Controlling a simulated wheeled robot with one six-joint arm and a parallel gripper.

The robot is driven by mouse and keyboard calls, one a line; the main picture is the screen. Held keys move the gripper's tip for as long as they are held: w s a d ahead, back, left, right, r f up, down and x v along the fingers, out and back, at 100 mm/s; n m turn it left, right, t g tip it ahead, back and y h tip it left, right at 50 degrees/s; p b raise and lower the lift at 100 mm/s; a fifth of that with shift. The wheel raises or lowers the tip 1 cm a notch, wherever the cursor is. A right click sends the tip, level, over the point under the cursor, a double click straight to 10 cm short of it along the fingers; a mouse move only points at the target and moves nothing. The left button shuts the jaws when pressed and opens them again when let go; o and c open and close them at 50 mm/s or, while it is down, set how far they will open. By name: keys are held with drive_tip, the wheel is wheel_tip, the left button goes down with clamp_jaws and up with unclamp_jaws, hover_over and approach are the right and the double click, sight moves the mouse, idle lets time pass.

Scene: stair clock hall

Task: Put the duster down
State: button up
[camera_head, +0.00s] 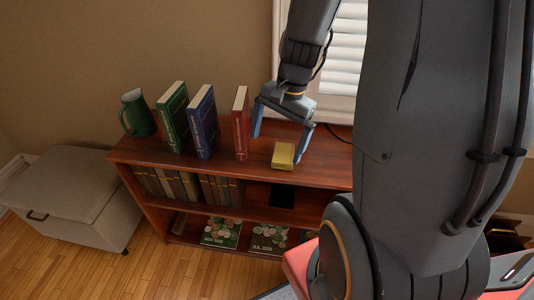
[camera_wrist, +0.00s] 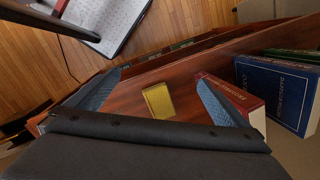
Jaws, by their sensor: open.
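A small yellow block-like object (camera_head: 284,156), perhaps the duster, lies on top of the wooden bookcase (camera_head: 240,172). It also shows in the wrist view (camera_wrist: 159,101), flat on the wood between my two fingers. My gripper (camera_head: 282,128) is above the shelf top with its blue fingers spread wide. The fingers also show in the wrist view (camera_wrist: 152,92), apart and holding nothing. The yellow object is clear of both fingers in the wrist view.
A red book (camera_head: 241,124) stands close to my left finger. A blue book (camera_head: 203,123), a green book (camera_head: 172,117) and a green jug (camera_head: 137,114) stand further left. A grey storage box (camera_head: 72,198) is on the floor. Books and magazines fill lower shelves. A window with blinds is behind.

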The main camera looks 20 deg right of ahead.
drive_tip(key=s+a+r+n+h, duration=0.2)
drive_tip(key=s+a+n, duration=0.4)
drive_tip(key=n, duration=0.6)
drive_tip(key=shift+s+a+r, duration=0.2)
drive_tip(key=shift+s+a, duration=0.15)
drive_tip(key=shift+a, duration=0.3)
drive_tip(key=m+b, duration=0.2)
drive_tip(key=m, duration=2.2)
hover_over(284, 152)
drive_tip(key=shift+g, duration=0.3)
drive_tip(key=f, duration=0.9)
drive_tip(key=shift+a, duration=0.4)
drive_tip(key=shift+w+d+f+m, duration=0.1)
drive_tip(key=shift+f+m, duration=0.1)
drive_tip(key=shift+m, duration=0.1)
drive_tip(key=shift+s+d+f+p, duration=0.15)
drive_tip(key=shift+f+p, duration=0.4)
drive_tip(key=shift+f, duration=1.35)
drive_tip(key=shift+s+d+f+p, duration=0.1)
drive_tip(key=shift+f+p, duration=0.4)
drive_tip(key=shift+f, duration=1.35)
